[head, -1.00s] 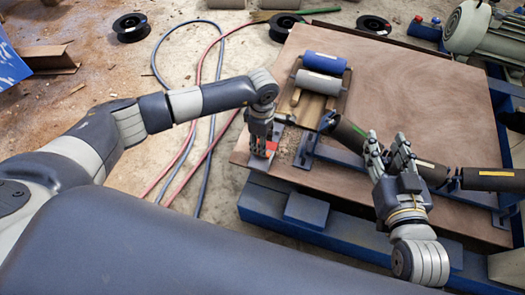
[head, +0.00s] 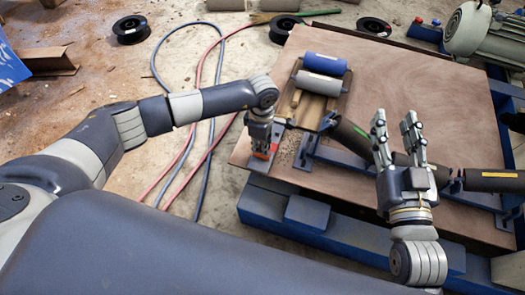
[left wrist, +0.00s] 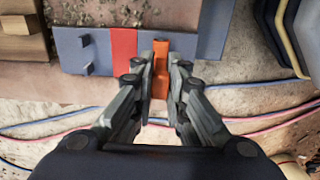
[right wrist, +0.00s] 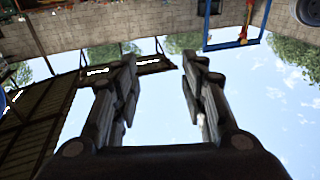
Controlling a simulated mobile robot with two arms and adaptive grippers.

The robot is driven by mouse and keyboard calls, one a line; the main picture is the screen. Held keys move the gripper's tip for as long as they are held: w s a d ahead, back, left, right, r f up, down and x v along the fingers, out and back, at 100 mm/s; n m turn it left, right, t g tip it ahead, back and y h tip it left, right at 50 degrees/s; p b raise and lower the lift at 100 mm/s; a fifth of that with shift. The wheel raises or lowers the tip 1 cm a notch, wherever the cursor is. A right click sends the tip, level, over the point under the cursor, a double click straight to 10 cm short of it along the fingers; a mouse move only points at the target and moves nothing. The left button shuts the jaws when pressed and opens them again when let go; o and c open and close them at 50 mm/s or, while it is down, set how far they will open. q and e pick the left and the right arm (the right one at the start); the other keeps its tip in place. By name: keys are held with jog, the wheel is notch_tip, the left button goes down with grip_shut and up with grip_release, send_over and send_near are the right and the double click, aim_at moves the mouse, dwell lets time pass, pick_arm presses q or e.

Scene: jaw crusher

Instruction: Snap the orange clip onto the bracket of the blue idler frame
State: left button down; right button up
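The orange clip (left wrist: 160,68) is between the fingers of my left gripper (left wrist: 161,72) in the left wrist view, with a finger close against each side. In the head view the left gripper (head: 262,142) points down over a blue-grey plate (head: 256,167) with a red band. In the left wrist view the clip overlaps this plate (left wrist: 208,40), right of the red band (left wrist: 123,45); I cannot tell whether it touches. The blue idler frame (head: 345,157) with dark rollers stands to the right. My right gripper (head: 398,130) is open and empty above it.
A wooden tray (head: 318,107) with a blue roller (head: 324,63) and a grey roller (head: 318,84) lies behind. The brown board (head: 430,90) has free room at the back. Hoses (head: 213,100) lie on the floor at left. A motor (head: 487,35) stands back right.

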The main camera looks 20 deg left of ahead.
pick_arm(q)
jog(key=shift+r, duration=0.1)
pick_arm(e)
jog(key=shift+f, duration=0.15)
pick_arm(q)
jog(key=shift+r, duration=0.15)
jog(key=shift+r+p, duration=0.55)
jog(key=shift+p, duration=0.05)
jog(key=shift+r+p, duration=0.35)
jog(key=shift+r, duration=0.4)
jog(key=shift+r+p, duration=0.3)
jog(key=shift+p, duration=0.15)
jog(key=shift+r+p, duration=0.45)
jog(key=shift+r, duration=0.2)
pick_arm(e)
jog(key=s+d+f+g+h, duration=0.1)
jog(key=s+d+f+g, duration=0.1)
jog(key=s+f+g, duration=0.2)
jog(key=s+d+f+g+h, duration=0.2)
jog(key=s+f+g, duration=0.2)
jog(key=f, duration=0.7)
jog(key=shift+s+d+g, duration=0.15)
jog(key=shift+s+g, duration=0.05)
jog(key=shift+g, duration=0.6)
jog(key=shift+m, duration=0.3)
